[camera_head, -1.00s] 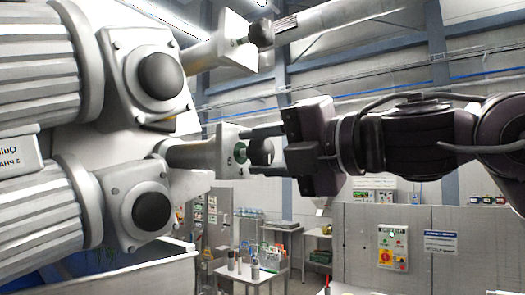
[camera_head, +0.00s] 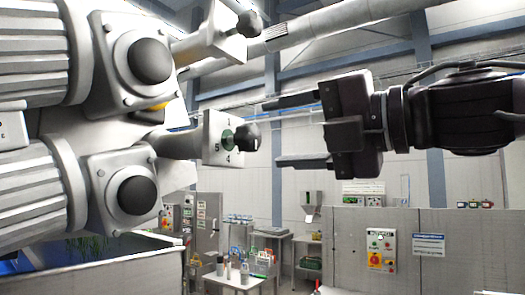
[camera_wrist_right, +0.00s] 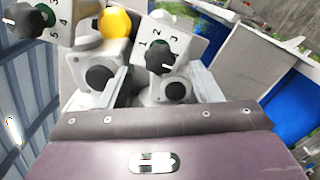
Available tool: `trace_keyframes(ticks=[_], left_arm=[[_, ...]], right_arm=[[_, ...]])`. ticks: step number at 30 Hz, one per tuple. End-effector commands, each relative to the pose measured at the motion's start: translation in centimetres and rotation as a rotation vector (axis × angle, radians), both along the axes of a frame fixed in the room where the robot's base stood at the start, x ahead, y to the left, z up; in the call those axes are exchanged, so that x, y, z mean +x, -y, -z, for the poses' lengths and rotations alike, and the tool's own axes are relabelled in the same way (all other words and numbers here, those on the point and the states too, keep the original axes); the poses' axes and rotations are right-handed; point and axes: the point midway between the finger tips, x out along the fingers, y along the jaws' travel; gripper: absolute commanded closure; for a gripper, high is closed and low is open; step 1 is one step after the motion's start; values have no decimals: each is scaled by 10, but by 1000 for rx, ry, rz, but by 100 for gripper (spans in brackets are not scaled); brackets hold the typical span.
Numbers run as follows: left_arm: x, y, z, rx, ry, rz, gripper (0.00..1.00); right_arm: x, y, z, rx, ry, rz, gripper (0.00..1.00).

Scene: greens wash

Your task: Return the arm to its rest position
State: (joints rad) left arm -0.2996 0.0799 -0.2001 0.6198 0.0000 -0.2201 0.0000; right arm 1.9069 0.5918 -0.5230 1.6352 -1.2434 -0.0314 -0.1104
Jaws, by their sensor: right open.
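My right gripper (camera_head: 287,131) comes in from the right in the head view. Its two dark fingers point left, spread apart with nothing between them. Left of it is a black knob (camera_head: 246,137) on a numbered dial plate (camera_head: 217,139), with a visible gap to the fingers. A second black knob (camera_head: 249,24) sits higher up. In the right wrist view the dial plate (camera_wrist_right: 168,44) and its knob (camera_wrist_right: 159,57) show beyond the gripper body, with another dial knob (camera_wrist_right: 25,20) at upper left. My left gripper is not in view.
Large ribbed motor housings (camera_head: 33,215) fill the left side. A small table (camera_head: 234,281) with bottles stands low in the middle. A grey partition (camera_head: 345,240) with a control panel (camera_head: 381,249) is at the right. Open air lies between the gripper and the dial.

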Motion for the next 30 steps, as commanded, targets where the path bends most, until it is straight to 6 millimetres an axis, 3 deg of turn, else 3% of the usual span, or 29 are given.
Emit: trace_keyframes(ticks=[6,22,26,30], left_arm=[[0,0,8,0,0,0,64],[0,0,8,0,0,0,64],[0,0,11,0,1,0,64],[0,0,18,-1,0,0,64]], right_arm=[[-10,13,0,1,1,0,42],[-7,13,1,4,-7,-2,42],[21,13,18,56,-77,-14,42],[86,13,62,185,-235,-30,42]])
